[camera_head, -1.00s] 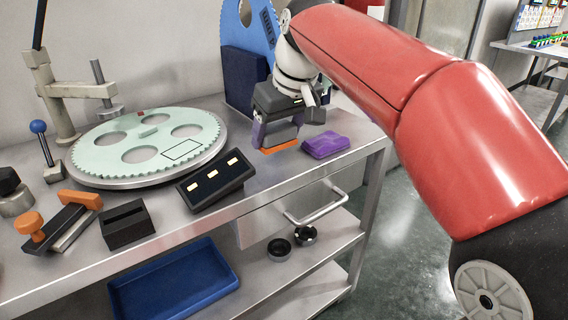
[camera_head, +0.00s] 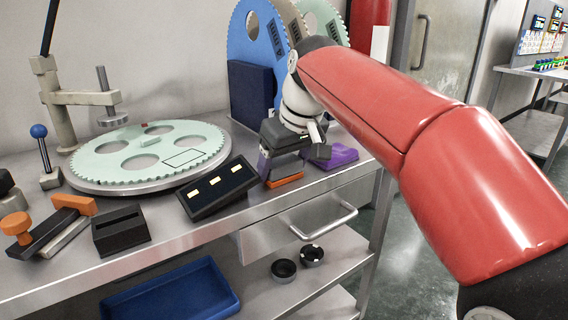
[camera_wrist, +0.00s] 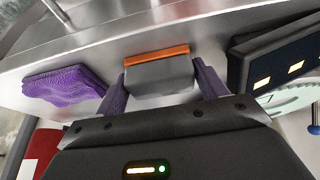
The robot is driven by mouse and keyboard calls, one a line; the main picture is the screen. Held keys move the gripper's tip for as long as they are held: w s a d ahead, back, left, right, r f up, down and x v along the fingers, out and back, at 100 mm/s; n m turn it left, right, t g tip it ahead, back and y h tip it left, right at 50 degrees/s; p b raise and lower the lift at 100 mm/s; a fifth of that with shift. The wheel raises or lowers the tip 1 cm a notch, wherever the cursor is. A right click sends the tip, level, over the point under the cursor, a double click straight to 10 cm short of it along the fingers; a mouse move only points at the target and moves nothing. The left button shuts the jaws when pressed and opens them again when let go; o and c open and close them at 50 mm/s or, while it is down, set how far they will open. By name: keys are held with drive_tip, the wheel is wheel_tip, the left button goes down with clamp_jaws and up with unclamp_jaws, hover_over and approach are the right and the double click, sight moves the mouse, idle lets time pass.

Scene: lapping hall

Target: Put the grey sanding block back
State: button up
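The grey sanding block (camera_head: 286,170), with an orange base, is between the purple fingers of my gripper (camera_head: 284,160). In the wrist view, the fingers flank both ends of the grey block (camera_wrist: 160,76), and its orange edge faces away from my palm. My gripper is shut on it, over the right part of the metal bench (camera_head: 250,212). I cannot tell whether the base touches the bench top. A pale green toothed disc (camera_head: 118,165) lies on a round plate to the left, with a black rectangular outline (camera_head: 182,157) on it.
A black panel with light labels (camera_head: 217,188) stands just left of the block. A purple cloth (camera_head: 340,156) lies to its right. Large upright discs (camera_head: 247,45) and a dark blue block (camera_head: 252,88) stand behind. A black slotted box (camera_head: 121,231) and an orange-handled tool (camera_head: 55,224) sit front left.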

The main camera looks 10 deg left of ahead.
drive_tip(key=o, duration=0.4)
drive_tip(key=shift+c, duration=0.2)
drive_tip(key=shift+r, duration=0.1)
drive_tip(key=p+v, duration=0.3)
drive_tip(key=v, duration=0.8)
drive_tip(key=s+d+f+m+t+h, duration=0.1)
drive_tip(key=s+d+f+m, duration=0.2)
drive_tip(key=d, duration=0.7)
drive_tip(key=s+d+f+m+h, duration=0.1)
drive_tip(key=s+d+f+m, duration=0.2)
drive_tip(key=s+d+f, duration=0.4)
drive_tip(key=s+d+f+m+t+h, duration=0.1)
drive_tip(key=s+d+f+m, duration=0.3)
drive_tip(key=f, duration=0.9)
drive_tip(key=s+d, duration=0.3)
drive_tip(key=d, duration=0.2)
drive_tip(key=shift+s+f+t+h, duration=0.3)
drive_tip(key=shift+f, duration=0.1)
